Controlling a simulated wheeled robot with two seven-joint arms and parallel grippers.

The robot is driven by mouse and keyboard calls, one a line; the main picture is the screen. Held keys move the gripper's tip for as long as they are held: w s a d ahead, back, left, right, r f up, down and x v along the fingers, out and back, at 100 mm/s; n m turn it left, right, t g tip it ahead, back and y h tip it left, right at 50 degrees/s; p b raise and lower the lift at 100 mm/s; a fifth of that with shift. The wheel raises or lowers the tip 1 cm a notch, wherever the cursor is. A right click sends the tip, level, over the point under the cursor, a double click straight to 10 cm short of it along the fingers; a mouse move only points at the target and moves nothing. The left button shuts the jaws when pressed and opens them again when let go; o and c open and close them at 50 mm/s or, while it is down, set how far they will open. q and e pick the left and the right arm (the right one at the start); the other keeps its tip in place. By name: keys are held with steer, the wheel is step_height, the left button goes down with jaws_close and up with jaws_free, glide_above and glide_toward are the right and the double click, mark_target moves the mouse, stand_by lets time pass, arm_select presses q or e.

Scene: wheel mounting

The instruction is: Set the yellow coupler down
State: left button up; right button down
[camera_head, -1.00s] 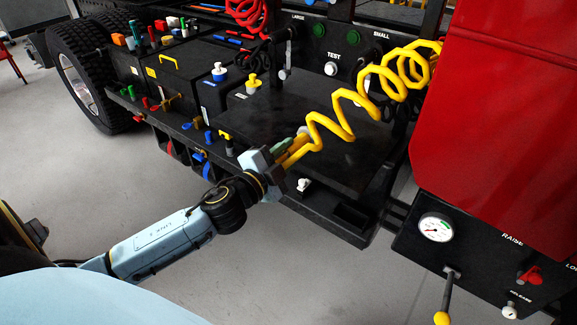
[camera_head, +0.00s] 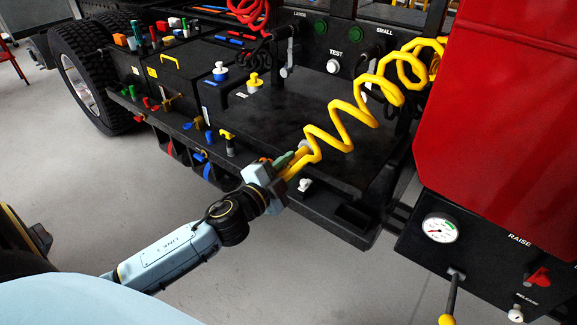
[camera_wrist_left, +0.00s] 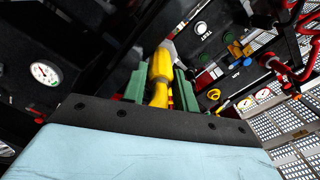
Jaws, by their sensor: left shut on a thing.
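The yellow coupler (camera_wrist_left: 160,72) is at the end of a coiled yellow hose (camera_head: 345,118). My left gripper (camera_head: 287,170) is shut on the coupler. In the left wrist view its green fingers (camera_wrist_left: 160,88) stand on both sides of the yellow coupler. In the head view the gripper is at the front edge of a flat black deck (camera_head: 310,135); I cannot tell whether the coupler touches it. The hose rises from the gripper to the upper right. My right gripper is not in view.
A black panel with a gauge (camera_head: 440,228), a yellow-tipped lever and a red knob (camera_head: 539,277) stands at lower right, below a red body panel (camera_head: 505,120). Several coloured valves line the ledge at left. Black wheels (camera_head: 85,75) stand at far left. The grey floor in front is clear.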

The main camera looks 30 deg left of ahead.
arm_select(q)
steer(key=o, duration=1.1)
steer(key=shift+r, duration=0.1)
steer(key=shift+r, duration=0.2)
steer(key=shift+s+a+r+b, duration=0.15)
steer(key=shift+s+b, duration=0.1)
steer(key=shift+s, duration=1.75)
steer(key=shift+s+a+r+b, duration=0.1)
steer(key=shift+s+a+b, duration=0.1)
steer(key=shift+s, duration=1.8)
steer(key=shift+s+a+r+b, duration=0.15)
steer(key=shift+s+b, duration=0.1)
steer(key=shift+s, duration=1.75)
steer(key=shift+f, duration=0.1)
